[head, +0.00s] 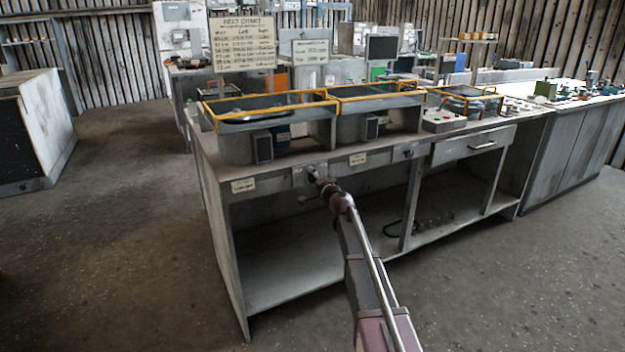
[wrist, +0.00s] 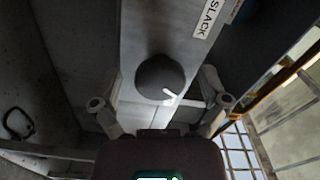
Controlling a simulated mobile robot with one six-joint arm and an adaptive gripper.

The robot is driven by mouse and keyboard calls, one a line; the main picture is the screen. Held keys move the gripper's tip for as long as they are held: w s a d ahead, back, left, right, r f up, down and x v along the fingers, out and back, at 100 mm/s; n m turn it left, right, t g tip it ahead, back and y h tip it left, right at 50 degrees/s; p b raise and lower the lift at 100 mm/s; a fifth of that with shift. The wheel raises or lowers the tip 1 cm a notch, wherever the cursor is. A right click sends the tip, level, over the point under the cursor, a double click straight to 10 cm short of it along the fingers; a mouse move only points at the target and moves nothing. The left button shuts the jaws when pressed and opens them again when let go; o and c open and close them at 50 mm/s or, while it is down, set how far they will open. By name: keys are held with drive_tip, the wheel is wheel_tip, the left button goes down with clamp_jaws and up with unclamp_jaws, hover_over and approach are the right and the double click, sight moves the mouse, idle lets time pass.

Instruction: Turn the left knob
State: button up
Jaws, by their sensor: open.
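The left knob (wrist: 160,78) is a dark round knob with a white pointer mark at its lower right in the wrist view. It sits on a grey panel, next to a label reading SLACK (wrist: 208,18). My gripper (wrist: 161,100) is open, with one finger on each side of the knob; gaps show between fingers and knob. Another dark knob (head: 408,153) is farther right on the same panel.
The grey bench (head: 285,291) has open shelves below and a drawer (head: 474,146) at right. Yellow-railed housings (head: 236,146) stand on top. A belt chart sign (head: 243,43) rises behind. Labels (head: 243,186) mark the front panel. The floor in front is clear.

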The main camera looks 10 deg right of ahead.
drive_tip(key=v, duration=1.2)
drive_tip(key=shift+a, duration=0.1)
drive_tip(key=s+a+f+n+g+y, duration=0.1)
drive_tip(key=s+a+f+n+g, duration=0.45)
drive_tip(key=s, duration=0.25)
drive_tip(key=s+a+f+n+g+y, duration=0.1)
drive_tip(key=s+a+f+n+g, duration=0.35)
drive_tip(key=s+f, duration=0.2)
drive_tip(key=s+d+f+g+h, duration=0.2)
drive_tip(key=s+h, duration=0.1)
drive_tip(key=s, duration=0.4)
drive_tip(key=s+d+f+n+g+h, duration=0.1)
drive_tip(key=s+d+f+g+h, duration=0.15)
drive_tip(key=s, duration=0.35)
drive_tip(key=s+d+f+g+h, duration=0.2)
drive_tip(key=s+g, duration=0.1)
drive_tip(key=s, duration=0.4)
wheel_tip(320, 180, up, 27)
drive_tip(key=p, duration=2.6)
drive_tip(key=shift+w+f+p, duration=0.2)
drive_tip(key=shift+w+p, duration=0.1)
